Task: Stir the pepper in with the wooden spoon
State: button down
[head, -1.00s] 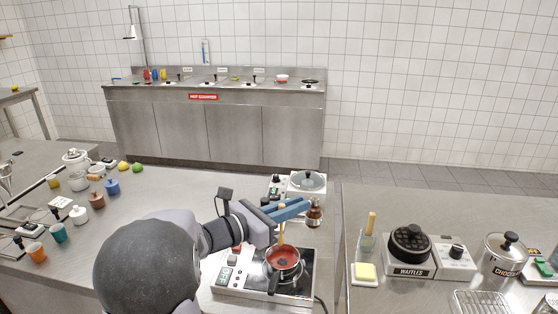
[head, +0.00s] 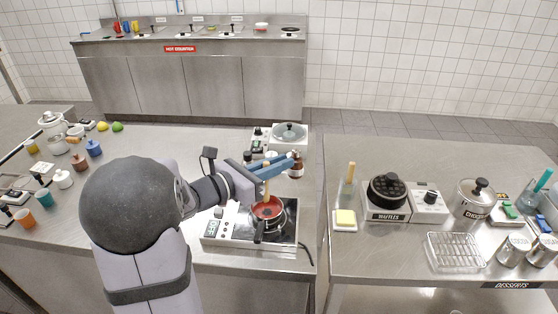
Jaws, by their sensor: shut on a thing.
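A small red pan (head: 267,210) with a dark handle stands on the hot plate (head: 222,229) on the left counter. Something dark lies inside it, too small to make out; I cannot tell pepper apart. My gripper (head: 268,168), with blue fingers, is above the pan and shut on the wooden spoon (head: 266,188). The spoon is nearly upright and its lower end reaches into the pan. The fingers partly hide its upper part.
A brown bottle (head: 296,166) stands just behind and right of the gripper. A lidded pot (head: 289,132) sits on another plate behind. Colored cups and jars (head: 94,149) stand at left. A separate counter at right holds a waffle maker (head: 388,192) and a wire rack (head: 455,251).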

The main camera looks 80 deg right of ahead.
jog(key=shift+f+b, duration=2.45)
jog(key=shift+b, duration=0.5)
jog(key=shift+d, duration=0.1)
